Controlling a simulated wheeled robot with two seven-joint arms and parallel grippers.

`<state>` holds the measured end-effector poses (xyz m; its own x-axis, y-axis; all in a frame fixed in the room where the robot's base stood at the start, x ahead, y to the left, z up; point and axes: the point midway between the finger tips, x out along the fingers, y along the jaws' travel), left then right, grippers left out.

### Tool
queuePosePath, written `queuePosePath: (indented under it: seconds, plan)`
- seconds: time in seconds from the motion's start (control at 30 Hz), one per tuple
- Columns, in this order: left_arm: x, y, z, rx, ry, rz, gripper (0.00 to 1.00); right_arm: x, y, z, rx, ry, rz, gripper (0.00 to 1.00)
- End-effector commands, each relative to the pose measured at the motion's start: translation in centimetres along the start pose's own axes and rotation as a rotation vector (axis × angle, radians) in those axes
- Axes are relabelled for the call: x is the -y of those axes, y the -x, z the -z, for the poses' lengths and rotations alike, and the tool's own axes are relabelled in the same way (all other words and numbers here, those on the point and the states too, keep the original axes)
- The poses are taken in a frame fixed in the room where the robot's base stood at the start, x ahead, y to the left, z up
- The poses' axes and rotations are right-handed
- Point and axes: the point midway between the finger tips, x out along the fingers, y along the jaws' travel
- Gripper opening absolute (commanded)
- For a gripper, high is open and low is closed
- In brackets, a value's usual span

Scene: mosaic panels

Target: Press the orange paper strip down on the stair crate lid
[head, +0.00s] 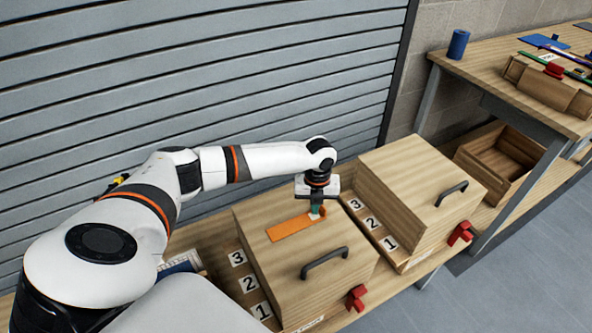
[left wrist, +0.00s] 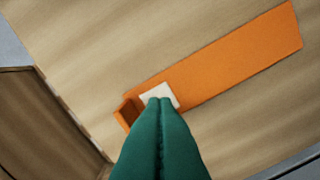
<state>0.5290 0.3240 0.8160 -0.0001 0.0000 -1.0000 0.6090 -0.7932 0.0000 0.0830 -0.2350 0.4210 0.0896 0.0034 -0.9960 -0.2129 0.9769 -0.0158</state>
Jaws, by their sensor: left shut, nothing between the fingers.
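The orange paper strip (head: 292,227) lies on the lid of the stair crate (head: 345,236) in front of my left arm. In the left wrist view the strip (left wrist: 225,60) runs diagonally over the wooden lid (left wrist: 150,40). A small white patch (left wrist: 160,95) sits near its lower left end, and that end looks folded or curled up. My left gripper (head: 317,212) is shut and points down at this end. Its green fingertips (left wrist: 160,102) are together over the white patch; I cannot tell whether they touch it. My right gripper is not in view.
A second wooden crate (head: 405,190) with numbered steps stands to the right. The lid's dark handle (head: 325,262) and a red clamp (head: 355,298) are on the near side. A workbench (head: 490,75) with tools stands at the back right. A grey shutter (head: 200,80) closes the back.

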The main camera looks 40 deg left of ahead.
Motion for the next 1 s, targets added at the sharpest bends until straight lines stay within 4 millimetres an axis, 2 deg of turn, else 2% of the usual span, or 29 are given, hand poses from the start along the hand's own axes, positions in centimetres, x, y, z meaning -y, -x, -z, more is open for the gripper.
queuePosePath:
  seconds: [0.47,1.0]
  plan:
    - [0.0,-0.1,0.0,0.0,0.0,0.0,0.0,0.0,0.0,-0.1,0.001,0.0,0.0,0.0]
    - [0.0,-1.1,0.0,0.0,0.0,0.0,0.0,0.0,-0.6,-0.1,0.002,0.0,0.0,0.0]
